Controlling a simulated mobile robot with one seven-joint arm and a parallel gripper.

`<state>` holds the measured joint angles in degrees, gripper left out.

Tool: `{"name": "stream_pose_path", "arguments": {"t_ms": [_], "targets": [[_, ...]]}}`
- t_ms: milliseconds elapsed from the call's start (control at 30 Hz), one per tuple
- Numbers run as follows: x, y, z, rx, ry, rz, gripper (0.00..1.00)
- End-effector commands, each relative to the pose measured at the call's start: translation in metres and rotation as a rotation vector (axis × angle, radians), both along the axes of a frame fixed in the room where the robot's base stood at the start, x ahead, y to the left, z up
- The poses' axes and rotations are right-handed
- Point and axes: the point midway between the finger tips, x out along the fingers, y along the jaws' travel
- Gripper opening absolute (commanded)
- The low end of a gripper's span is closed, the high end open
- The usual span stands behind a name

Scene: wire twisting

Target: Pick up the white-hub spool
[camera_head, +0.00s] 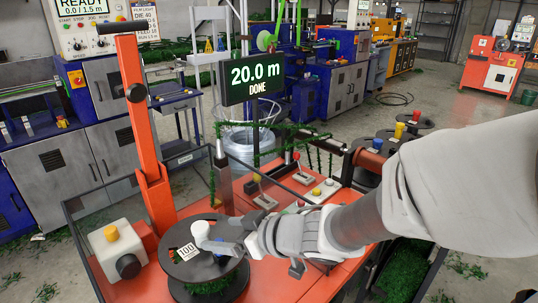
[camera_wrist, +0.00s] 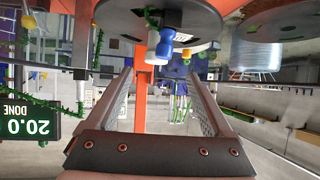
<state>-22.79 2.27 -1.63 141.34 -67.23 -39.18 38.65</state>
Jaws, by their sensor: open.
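The white-hub spool (camera_head: 183,270) stands on the orange bench in the head view, with a dark round flange, green wire wound below it and a white hub knob (camera_head: 200,230) on top. A label reading 100 lies on the flange. In the wrist view, which looks upside down, the dark flange (camera_wrist: 205,22) is at the top and the white knob (camera_wrist: 155,55) points down, with blue parts beside it. My gripper (camera_wrist: 160,78) is open, and the knob shows between and past its fingertips. In the head view my gripper (camera_head: 228,247) covers the spool's right side; contact cannot be told.
An orange lever arm (camera_head: 143,135) rises behind the spool. A box with a yellow button (camera_head: 112,234) is at its left. A sign (camera_head: 255,77) reads 20.0 m DONE. Spools with yellow, red and blue hubs (camera_head: 415,114) stand at the right. A dark frame edges the bench.

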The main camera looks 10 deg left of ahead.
Motion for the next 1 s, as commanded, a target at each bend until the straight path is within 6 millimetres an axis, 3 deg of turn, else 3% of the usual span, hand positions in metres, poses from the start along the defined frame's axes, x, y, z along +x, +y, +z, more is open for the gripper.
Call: {"name": "stream_pose_path", "arguments": {"t_ms": [100, 433, 700, 1000], "targets": [[0.009, 0.019, -0.016, 0.0, 0.0, 0.002, 0.86], [0.023, 0.041, -0.026, 0.0, -0.001, 0.0, 0.86], [0.043, 0.071, -0.041, 0.0, -0.001, 0.0, 0.86], [0.046, 0.075, -0.042, 0.0, -0.001, -0.002, 0.86]]}}
